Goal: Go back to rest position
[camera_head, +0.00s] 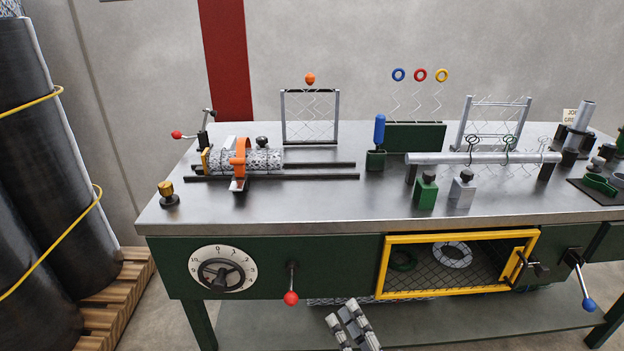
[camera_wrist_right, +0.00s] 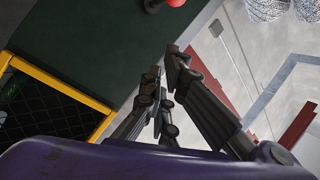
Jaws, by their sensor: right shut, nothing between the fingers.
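My right gripper (camera_head: 342,312) shows at the bottom middle of the head view, in front of the bench (camera_head: 330,215) and below its green front panel. It is shut and holds nothing. My left gripper is out of view.
A red-knobbed lever (camera_head: 291,297) hangs just above left of my right gripper. A yellow-framed mesh window (camera_head: 383,270) is to its right, and a blue-knobbed lever (camera_head: 589,304) is farther right. Dark rolls (camera_head: 35,140) stand at the left. The lower shelf (camera_head: 260,325) lies behind the gripper.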

